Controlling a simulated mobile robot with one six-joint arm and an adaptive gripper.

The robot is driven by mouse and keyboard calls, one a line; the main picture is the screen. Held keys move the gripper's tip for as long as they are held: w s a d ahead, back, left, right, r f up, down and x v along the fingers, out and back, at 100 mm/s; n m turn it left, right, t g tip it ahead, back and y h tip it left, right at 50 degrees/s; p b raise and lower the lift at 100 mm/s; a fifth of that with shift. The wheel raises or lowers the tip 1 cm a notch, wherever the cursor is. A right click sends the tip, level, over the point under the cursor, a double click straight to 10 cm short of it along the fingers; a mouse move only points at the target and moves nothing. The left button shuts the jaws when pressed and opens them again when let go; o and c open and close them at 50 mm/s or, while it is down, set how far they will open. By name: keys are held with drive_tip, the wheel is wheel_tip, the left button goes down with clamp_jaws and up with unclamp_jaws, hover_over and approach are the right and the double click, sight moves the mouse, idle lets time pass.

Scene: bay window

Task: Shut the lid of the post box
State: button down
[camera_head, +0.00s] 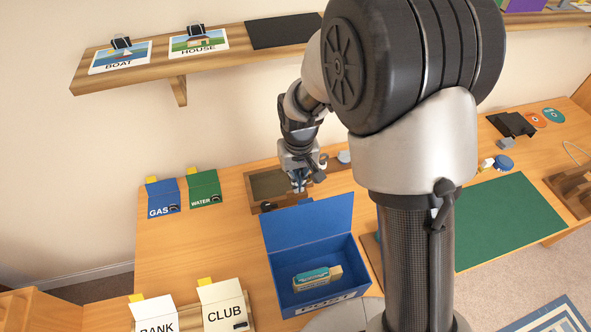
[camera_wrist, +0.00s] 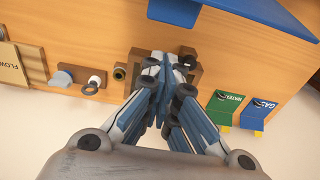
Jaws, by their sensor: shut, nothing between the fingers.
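The blue post box (camera_head: 364,267) stands on the desk with its lid (camera_head: 310,220) open, raised at its back edge. A teal and cream item (camera_head: 318,277) lies inside it. My gripper (camera_head: 300,187) is behind the raised lid, over a small wooden tray, apart from the lid in the head view. In the wrist view my gripper (camera_wrist: 168,66) has its fingertips together with nothing between them. A blue panel, seemingly part of the post box (camera_wrist: 268,14), shows at the top of the wrist view.
The wooden tray (camera_head: 253,190) lies below my gripper. Blue GAS (camera_head: 162,198) and green WATER (camera_head: 204,188) folders are at left. BANK (camera_head: 155,314) and CLUB (camera_head: 223,305) cards stand in front. A shelf (camera_head: 150,69) runs above. A green mat (camera_head: 505,220) lies at right.

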drive_tip(key=shift+s+d+r, duration=0.15)
drive_tip(key=shift+s+r, duration=0.1)
drive_tip(key=shift+s, duration=0.4)
drive_tip(key=shift+s+d+r, duration=0.1)
drive_tip(key=shift+s+r, duration=0.15)
drive_tip(key=shift+s, duration=0.35)
